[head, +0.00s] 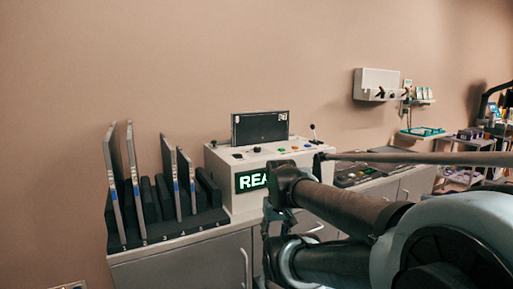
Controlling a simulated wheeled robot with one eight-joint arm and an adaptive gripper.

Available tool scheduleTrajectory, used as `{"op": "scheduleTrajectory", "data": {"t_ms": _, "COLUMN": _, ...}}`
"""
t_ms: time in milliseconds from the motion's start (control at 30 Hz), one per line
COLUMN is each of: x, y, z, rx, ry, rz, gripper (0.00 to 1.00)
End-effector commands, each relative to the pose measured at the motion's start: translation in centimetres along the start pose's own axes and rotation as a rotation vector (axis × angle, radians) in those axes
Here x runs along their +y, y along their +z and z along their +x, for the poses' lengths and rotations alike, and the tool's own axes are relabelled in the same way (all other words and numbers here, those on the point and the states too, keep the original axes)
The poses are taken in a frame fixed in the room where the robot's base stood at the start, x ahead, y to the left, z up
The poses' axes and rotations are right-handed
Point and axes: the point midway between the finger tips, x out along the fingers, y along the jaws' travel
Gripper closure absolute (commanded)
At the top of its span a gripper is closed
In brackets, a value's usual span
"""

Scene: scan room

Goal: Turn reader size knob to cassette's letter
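The reader (222,166) is a pale box on the counter, with a lit green display (251,180) whose visible letters are "REA". My arm hides the rest of the word and part of the reader's right front. A dark flat panel (260,128) stands upright at its top; I cannot tell whether it is a cassette or a screen. Small colored buttons and dark controls (282,150) sit on the sloped top, too small to tell which is the size knob or to read letters. My arm crosses in front from the lower right; its gripper fingers cannot be made out.
A dark slotted rack (130,240) left of the reader holds several upright thin plates with blue marks. A black-topped lever (312,130) rises at the reader's back right. A wall box (376,84) and a shelf with teal items (423,132) are at right.

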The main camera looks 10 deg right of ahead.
Motion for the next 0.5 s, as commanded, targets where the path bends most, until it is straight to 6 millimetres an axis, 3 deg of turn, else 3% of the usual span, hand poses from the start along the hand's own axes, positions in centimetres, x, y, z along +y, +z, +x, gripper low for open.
{"op": "scheduleTrajectory", "data": {"t_ms": 67, "x": 0.0, "y": 0.2, "z": -0.8, "rx": 0.003, "ry": 0.000, "rz": 0.010, "gripper": 0.52}}
{"op": "scheduleTrajectory", "data": {"t_ms": 167, "x": 0.0, "y": -1.5, "z": -2.7, "rx": -0.004, "ry": 0.000, "rz": 0.043, "gripper": 0.52}}
{"op": "scheduleTrajectory", "data": {"t_ms": 500, "x": 0.4, "y": -12.1, "z": -13.5, "rx": -0.053, "ry": 0.005, "rz": 0.268, "gripper": 0.52}}
